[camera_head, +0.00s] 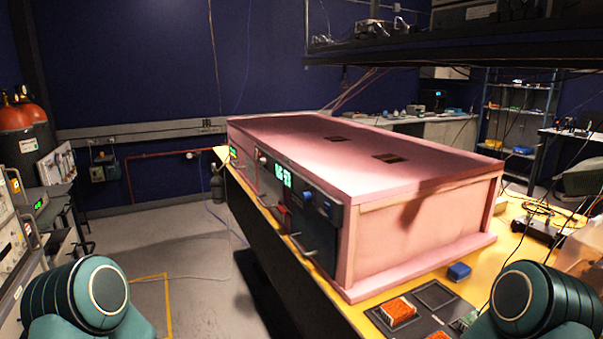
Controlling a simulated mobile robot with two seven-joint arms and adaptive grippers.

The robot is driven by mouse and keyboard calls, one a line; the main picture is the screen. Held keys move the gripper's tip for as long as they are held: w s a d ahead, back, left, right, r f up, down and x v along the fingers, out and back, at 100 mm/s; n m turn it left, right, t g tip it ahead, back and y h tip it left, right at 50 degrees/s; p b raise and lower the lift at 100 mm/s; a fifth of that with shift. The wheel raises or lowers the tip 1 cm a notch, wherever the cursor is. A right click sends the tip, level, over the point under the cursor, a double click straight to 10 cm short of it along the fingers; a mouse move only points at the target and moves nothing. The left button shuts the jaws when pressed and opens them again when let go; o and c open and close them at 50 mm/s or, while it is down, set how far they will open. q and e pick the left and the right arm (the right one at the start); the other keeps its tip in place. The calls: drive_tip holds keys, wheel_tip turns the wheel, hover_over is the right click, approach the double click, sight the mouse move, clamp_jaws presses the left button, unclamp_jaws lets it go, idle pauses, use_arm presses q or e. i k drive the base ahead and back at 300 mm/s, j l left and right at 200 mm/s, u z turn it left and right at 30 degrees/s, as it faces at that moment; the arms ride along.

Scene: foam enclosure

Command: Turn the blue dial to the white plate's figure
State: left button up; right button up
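The pink foam enclosure (430,225) stands on a yellow table, its front facing left. A dark panel near its front right corner carries a lit green display (283,177), its figures too small to read surely. Two small blue parts sit right of the display: one blue knob-like part (308,194) and another (328,208). I cannot tell which is the blue dial or where it points. I cannot make out a white plate with a figure. Neither gripper is in view; only green links of my arms show at the bottom corners.
Metal handles (302,246) jut from the enclosure's front. Bare floor (195,270) lies left of the table. Instruments (12,245) stand at far left.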

sight(307, 197)
drive_tip(key=i+j+z, duration=0.4)
drive_tip(key=j, duration=0.25)
drive_tip(key=i+j+z, duration=0.4)
drive_tip(key=j, duration=0.4)
drive_tip(key=i+j+z, duration=0.2)
drive_tip(key=j, duration=0.2)
drive_tip(key=i+j+z, duration=0.2)
drive_tip(key=j, duration=0.25)
drive_tip(key=j+z, duration=0.2)
drive_tip(key=j, duration=0.2)
drive_tip(key=j+z, duration=0.2)
drive_tip(key=j, duration=0.3)
